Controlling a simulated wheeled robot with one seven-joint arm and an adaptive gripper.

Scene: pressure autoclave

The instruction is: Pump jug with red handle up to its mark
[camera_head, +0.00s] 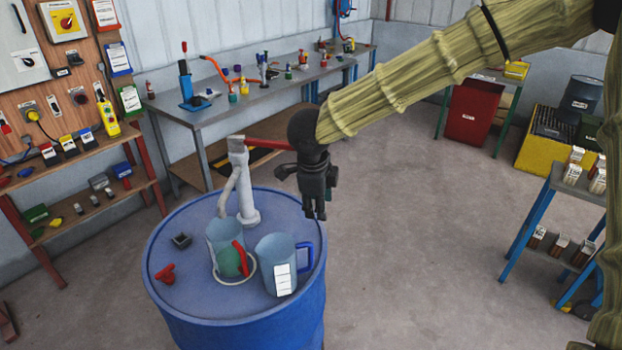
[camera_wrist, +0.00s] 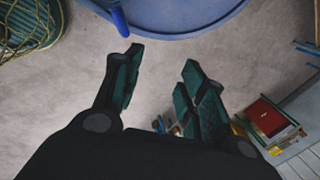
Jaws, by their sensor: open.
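The jug with the red handle (camera_head: 240,257) stands upright on a pale ring on the blue drum (camera_head: 165,293), below the pump spout. A green patch shows low on it; I cannot make out its mark. The pale hand pump (camera_head: 247,200) stands on the drum, with its red lever (camera_head: 268,143) pointing right. The lever's far end is hidden behind my wrist. A jug with a blue handle (camera_head: 304,256) and white label stands to the right. My gripper (camera_head: 316,212) is open and empty, pointing down beyond the drum's right edge. Its spread fingers (camera_wrist: 160,60) show in the wrist view.
A small black square piece (camera_head: 181,240) and a red fitting (camera_head: 165,274) lie on the drum top. A workbench (camera_head: 225,105) with tools stands behind, a tool board at left, and a blue-legged shelf (camera_head: 532,215) at right. The floor right of the drum is clear.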

